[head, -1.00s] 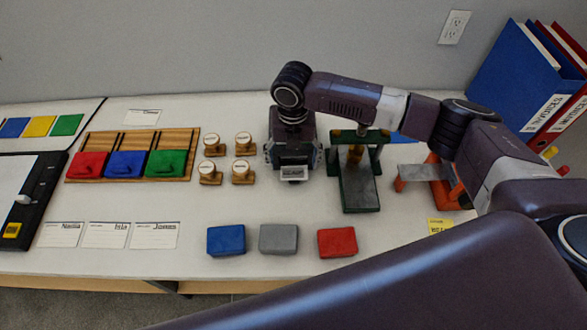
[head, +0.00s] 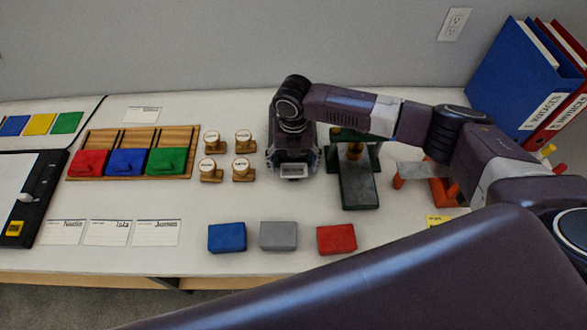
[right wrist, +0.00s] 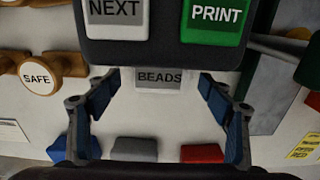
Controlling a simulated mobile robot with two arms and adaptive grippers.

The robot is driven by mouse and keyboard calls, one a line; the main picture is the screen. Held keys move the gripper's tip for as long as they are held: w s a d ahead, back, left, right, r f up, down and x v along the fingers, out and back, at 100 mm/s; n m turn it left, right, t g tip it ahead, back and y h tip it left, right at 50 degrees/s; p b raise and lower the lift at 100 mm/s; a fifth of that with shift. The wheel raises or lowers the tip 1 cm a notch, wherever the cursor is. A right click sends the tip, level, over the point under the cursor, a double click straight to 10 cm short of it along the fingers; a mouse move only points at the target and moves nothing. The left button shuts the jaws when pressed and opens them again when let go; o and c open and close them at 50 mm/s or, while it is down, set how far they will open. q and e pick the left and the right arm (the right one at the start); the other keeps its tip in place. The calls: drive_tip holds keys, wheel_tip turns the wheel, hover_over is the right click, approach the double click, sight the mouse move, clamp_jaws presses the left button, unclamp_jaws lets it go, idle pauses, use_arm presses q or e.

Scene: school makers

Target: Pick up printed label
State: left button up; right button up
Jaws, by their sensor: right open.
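The printed label reads BEADS and is white and grey. In the right wrist view the label (right wrist: 160,77) sticks out below the dark label printer (right wrist: 145,52), which has NEXT and PRINT buttons. In the head view the label (head: 293,171) shows as a small pale rectangle at my right gripper (head: 292,161), which hides most of the printer. In the right wrist view my right gripper (right wrist: 160,98) is open, with its blue-padded fingers on either side of the label and apart from it. My left gripper is not in view.
Several wooden stamps (head: 241,171) stand left of the gripper. A green press (head: 362,188) stands close on the right. Blue (head: 227,238), grey (head: 278,236) and red (head: 337,239) blocks lie in front. The table between them and the gripper is clear.

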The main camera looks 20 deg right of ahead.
drive_tip(key=c, duration=0.8)
